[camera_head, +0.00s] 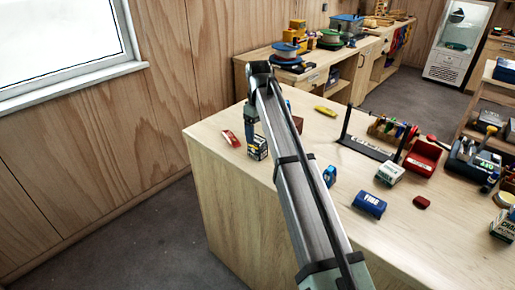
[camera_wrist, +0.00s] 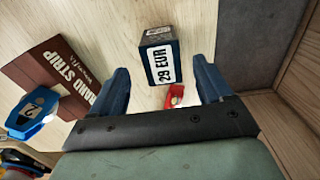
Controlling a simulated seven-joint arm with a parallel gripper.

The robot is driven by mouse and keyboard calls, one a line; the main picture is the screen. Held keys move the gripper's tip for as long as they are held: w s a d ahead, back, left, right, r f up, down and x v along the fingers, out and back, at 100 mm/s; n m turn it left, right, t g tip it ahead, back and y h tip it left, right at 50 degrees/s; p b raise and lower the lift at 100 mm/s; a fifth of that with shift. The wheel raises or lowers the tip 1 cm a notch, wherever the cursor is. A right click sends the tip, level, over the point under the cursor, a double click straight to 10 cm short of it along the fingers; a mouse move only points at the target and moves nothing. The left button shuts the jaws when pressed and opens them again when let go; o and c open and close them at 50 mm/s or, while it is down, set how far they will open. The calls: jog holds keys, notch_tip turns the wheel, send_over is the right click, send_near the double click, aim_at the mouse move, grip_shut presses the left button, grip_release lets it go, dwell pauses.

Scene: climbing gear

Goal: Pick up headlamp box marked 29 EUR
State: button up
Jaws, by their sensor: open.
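The headlamp box marked 29 EUR (camera_wrist: 158,62) is a small dark box with a white label, in the upper middle of the wrist view. Nothing is held. In the head view my gripper (camera_head: 251,136) points down just above the box; whether a finger touches it I cannot tell.
A small red item (camera_head: 231,139) lies close to the box; it also shows in the wrist view (camera_wrist: 174,96). The counter's edge (camera_head: 195,141) is near.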

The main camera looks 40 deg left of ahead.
aim_at(258, 139)
jog(key=shift+s+a+f, duration=0.1)
jog(key=shift+f, duration=3.35)
jog(key=c, duration=1.1)
jog(key=shift+r, duration=0.15)
